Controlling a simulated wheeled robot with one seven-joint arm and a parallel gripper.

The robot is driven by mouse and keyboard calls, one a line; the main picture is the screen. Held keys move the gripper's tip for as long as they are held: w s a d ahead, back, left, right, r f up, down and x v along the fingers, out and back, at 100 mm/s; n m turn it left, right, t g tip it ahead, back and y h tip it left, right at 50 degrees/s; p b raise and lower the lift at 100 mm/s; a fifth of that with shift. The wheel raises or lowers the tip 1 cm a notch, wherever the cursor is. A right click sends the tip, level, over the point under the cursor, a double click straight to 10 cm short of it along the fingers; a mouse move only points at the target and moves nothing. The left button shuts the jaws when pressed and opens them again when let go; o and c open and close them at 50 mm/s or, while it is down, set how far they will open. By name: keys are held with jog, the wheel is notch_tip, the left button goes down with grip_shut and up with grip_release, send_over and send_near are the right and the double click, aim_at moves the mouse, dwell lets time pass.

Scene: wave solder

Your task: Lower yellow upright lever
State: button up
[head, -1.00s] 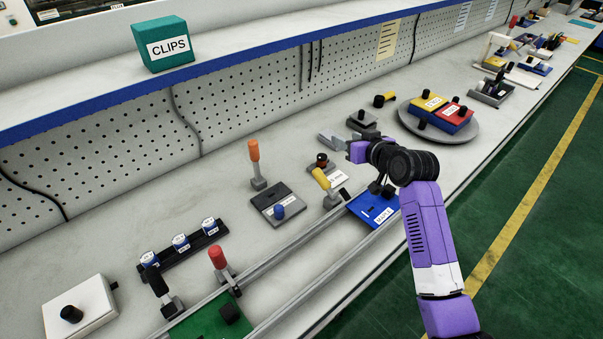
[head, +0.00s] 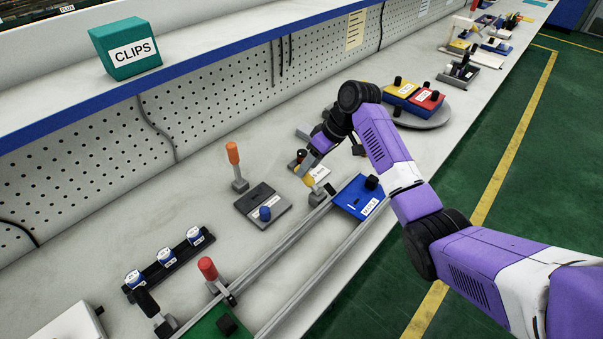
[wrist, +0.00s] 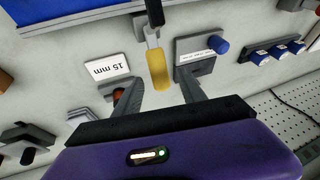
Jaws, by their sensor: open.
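The yellow lever (head: 308,181) stands by the rail's far side, left of the blue board. In the head view my gripper (head: 307,168) is close above it and partly covers it. In the wrist view the yellow handle (wrist: 159,72) lies between the two open fingertips of my gripper (wrist: 160,79), with a gap visible on each side. Its grey metal stem and a black part (wrist: 155,12) show beyond the handle. I cannot tell how far the handle reaches in depth between the fingers.
A grey block with a blue knob (head: 265,213) and an orange lever (head: 233,154) stand to the left. A blue board (head: 348,199) sits on the rails. A red lever (head: 208,268) is nearer. A turntable (head: 432,122) with yellow and red boxes lies behind.

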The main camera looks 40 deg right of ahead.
jog(key=shift+x, duration=2.35)
grip_shut()
jog(key=shift+d, duration=0.1)
